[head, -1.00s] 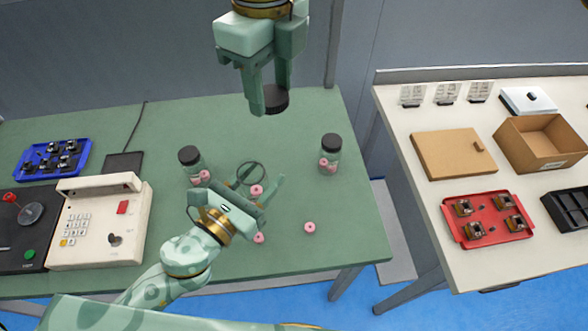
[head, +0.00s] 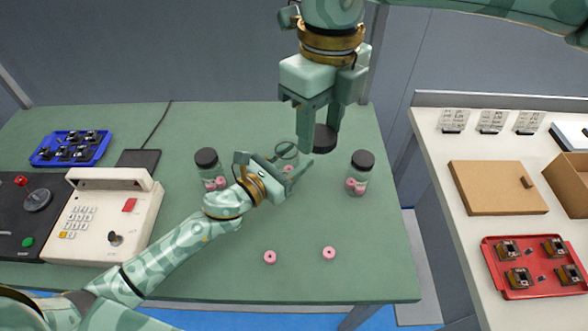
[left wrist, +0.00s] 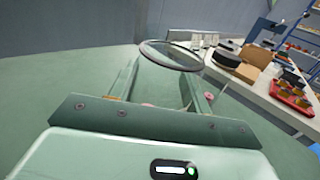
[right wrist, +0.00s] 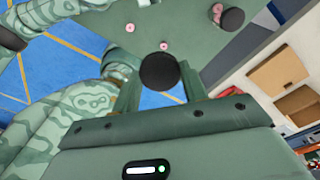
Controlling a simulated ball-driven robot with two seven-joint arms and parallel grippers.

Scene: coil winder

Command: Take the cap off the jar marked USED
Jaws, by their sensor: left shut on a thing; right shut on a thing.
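My right gripper (head: 318,125) points down and is shut on a black round cap (head: 325,140). The cap also shows between its fingers in the right wrist view (right wrist: 160,71). My left gripper (head: 278,173) is shut on an open clear glass jar (head: 287,150), whose round rim shows above the fingers in the left wrist view (left wrist: 172,56). A pink ring shows by this jar. The cap is apart from the jar, to its right in the head view. Any marking on the jar is hidden or too small to read.
Capped jars with pink rings stand left (head: 207,168) and right (head: 361,173) of the grippers. Two pink rings lie on the green table's (head: 210,270) clear front. A keypad machine (head: 110,220) and blue tray (head: 70,148) are left. A side table holds a red tray (head: 490,262).

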